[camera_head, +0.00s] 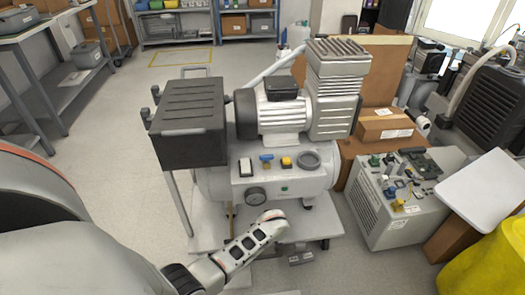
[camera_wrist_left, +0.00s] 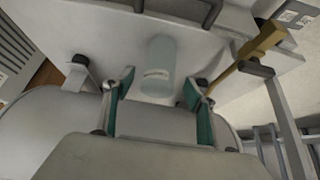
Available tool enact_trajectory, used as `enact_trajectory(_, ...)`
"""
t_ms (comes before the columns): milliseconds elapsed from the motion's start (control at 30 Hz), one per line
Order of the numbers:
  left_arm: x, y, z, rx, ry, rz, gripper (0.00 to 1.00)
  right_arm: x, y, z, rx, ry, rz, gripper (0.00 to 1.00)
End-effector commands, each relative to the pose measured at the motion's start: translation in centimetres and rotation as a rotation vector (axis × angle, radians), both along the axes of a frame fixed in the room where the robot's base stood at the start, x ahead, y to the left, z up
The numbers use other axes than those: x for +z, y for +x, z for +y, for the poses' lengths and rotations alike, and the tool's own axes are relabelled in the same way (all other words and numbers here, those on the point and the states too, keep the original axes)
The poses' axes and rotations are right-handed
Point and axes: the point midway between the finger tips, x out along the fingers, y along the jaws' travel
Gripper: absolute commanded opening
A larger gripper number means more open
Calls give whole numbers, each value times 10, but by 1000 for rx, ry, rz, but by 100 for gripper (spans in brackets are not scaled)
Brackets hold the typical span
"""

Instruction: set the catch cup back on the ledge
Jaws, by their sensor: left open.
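In the left wrist view a pale, translucent catch cup (camera_wrist_left: 159,62) with a small light label is at a flat white surface, ahead of my left gripper. My left gripper (camera_wrist_left: 156,92) is open, with its teal-lined fingers apart and the lower end of the cup close to the gap between them. I cannot tell whether they touch it. In the head view my left gripper (camera_head: 274,218) is low in front of the compressor (camera_head: 285,180), above its pale base plate (camera_head: 322,228). The cup is hidden there. I cannot tell which surface is the ledge. My right gripper is not in view.
A brass-coloured part (camera_wrist_left: 258,48) stands to the right of the cup in the wrist view. A black box (camera_head: 188,125) on posts is at the compressor's left. A grey unit with loose fittings (camera_head: 395,205) stands at right. Open floor (camera_head: 105,125) lies left.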

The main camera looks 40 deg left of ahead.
Motion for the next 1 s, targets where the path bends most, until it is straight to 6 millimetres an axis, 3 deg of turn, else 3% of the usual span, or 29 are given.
enact_trajectory(200, 3, -29, -38, 0, -2, -4, 56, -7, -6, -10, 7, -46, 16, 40)
enact_trajectory(400, 1, -50, -58, 0, -1, -1, 56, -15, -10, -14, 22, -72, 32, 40)
enact_trajectory(1000, -2, -58, -66, 0, 1, 2, 56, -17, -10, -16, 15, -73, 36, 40)
